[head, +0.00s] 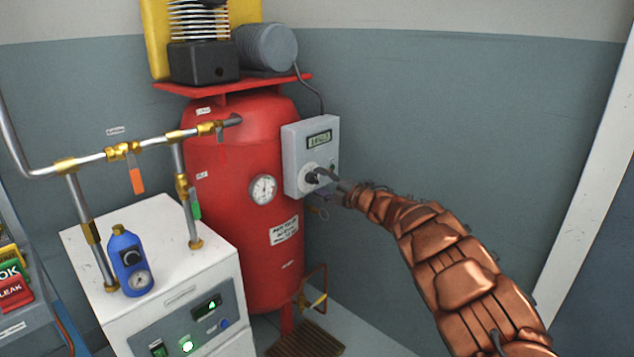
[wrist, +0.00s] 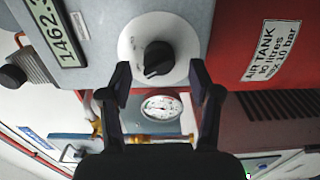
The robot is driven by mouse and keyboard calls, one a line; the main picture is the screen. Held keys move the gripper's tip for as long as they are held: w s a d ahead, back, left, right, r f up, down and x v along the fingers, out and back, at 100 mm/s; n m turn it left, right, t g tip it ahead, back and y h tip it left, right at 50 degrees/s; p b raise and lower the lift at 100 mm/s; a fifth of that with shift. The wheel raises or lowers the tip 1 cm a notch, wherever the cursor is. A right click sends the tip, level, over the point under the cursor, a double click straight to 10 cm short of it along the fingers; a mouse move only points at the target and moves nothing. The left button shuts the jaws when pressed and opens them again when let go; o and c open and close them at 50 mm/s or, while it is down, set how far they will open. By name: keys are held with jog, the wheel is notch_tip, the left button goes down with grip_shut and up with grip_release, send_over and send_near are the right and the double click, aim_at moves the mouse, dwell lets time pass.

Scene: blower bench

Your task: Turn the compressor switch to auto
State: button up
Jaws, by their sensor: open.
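The compressor switch is a black knob (wrist: 158,58) on a round white dial, set in a grey control box (head: 295,150) on the side of the red tank (head: 225,170). The knob also shows in the head view (head: 311,178), partly beside my gripper. My gripper (wrist: 160,68) is open, with its two fingertips at either side of the dial's lower edge in the wrist view. The knob lies between and just beyond the tips; I see no contact. The dial's markings are too small to read, so I cannot tell the switch position.
A display (head: 319,140) sits above the dial on the box. A pressure gauge (head: 263,189) is on the tank. Pipes with valves (head: 122,151), a white cabinet (head: 160,240) and a blue bottle-shaped device (head: 130,262) stand left. The wall right of the box is clear.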

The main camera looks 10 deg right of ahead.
jog(key=shift+x, duration=0.95)
jog(key=c, duration=1.2)
